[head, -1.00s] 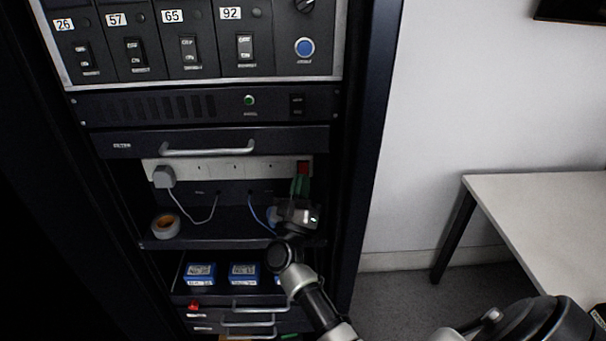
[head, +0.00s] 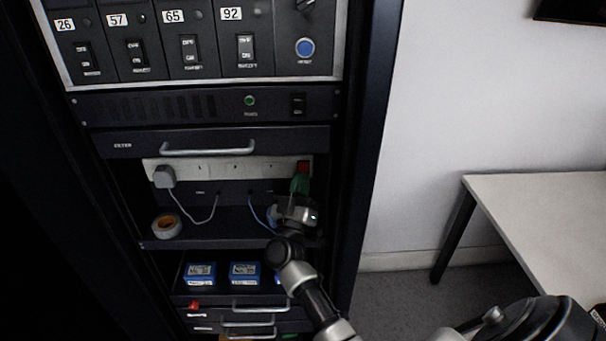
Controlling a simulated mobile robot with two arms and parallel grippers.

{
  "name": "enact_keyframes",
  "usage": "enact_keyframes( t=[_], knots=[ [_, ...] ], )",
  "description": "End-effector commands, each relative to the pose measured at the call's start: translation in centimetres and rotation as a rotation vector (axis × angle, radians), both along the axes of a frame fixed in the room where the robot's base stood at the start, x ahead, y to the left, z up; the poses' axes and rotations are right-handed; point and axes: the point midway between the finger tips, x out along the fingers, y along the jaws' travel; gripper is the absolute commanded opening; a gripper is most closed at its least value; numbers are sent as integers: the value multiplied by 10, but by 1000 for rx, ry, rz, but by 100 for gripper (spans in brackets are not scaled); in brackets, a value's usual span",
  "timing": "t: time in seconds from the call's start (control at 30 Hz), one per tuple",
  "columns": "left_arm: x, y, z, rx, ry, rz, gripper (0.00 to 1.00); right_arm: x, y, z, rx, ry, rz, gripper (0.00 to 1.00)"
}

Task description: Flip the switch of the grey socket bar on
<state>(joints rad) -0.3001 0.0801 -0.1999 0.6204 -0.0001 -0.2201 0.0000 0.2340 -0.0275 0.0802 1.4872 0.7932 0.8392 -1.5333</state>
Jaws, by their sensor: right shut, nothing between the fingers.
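The grey socket bar (head: 229,171) runs across the top of the open shelf bay in the rack. A grey plug (head: 164,177) sits in its left end, with a cable hanging down. Its red switch (head: 303,167) is at the right end. My right gripper (head: 300,185) is shut and empty, its green fingertips just below the switch and partly over its lower edge. I cannot tell whether they touch it, or which way the switch is set. My left gripper is not in view.
A drawer handle (head: 207,148) projects above the bar. A roll of tape (head: 166,225) lies on the shelf at left. Blue boxes (head: 244,273) stand in the open drawer below. A white table (head: 540,215) stands at right.

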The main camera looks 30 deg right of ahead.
Motion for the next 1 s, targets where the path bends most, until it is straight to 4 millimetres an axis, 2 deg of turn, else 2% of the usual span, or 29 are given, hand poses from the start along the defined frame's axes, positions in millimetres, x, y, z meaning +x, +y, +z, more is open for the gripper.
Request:
enact_keyframes(
  t=[1.0],
  knots=[
    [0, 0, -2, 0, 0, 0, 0, 8, -7, 1, -2, -5, -1, 0]
  ],
)
